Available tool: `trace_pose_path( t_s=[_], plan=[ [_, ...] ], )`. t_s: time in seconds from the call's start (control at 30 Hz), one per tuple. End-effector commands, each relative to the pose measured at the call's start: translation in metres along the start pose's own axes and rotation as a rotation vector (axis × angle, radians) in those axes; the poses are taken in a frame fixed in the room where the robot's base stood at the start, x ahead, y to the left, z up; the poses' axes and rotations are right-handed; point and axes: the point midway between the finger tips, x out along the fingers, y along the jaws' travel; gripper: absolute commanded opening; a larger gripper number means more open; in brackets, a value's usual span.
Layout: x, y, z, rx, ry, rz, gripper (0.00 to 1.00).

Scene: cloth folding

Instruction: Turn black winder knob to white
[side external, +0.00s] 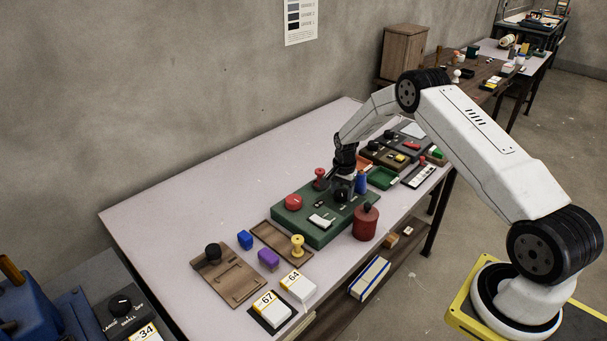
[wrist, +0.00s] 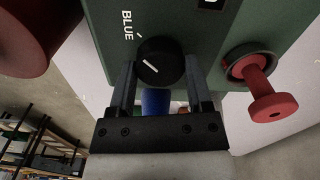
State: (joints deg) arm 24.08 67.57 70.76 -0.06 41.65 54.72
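The black winder knob (wrist: 160,62) is on the front of a green panel box (wrist: 100,15). A white pointer line on its face slants, and a tick and the word BLUE lie to its upper left in the wrist view. No WHITE label is visible there. My gripper (wrist: 160,75) has one finger on each side of the knob, very close to its edges. I cannot tell whether the fingers press on it. In the side external view my gripper (side external: 343,185) is lowered over the green box (side external: 290,214), beside the dark knob (side external: 341,195).
A red mushroom-shaped plunger (wrist: 268,100) sticks out beside the knob. A red button (side external: 293,202) is on the box. A red canister (side external: 365,224) and a blue cylinder (side external: 361,183) stand close by.

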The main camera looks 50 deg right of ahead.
Motion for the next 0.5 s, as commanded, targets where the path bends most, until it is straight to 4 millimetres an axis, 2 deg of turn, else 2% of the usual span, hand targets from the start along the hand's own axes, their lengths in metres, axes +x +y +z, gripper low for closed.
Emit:
trace_pose_path(
  t_s=[0.5],
  plan=[
    [-0.0002,-0.0003,0.0001,-0.082,-0.001,0.000,0.06]
  ],
)
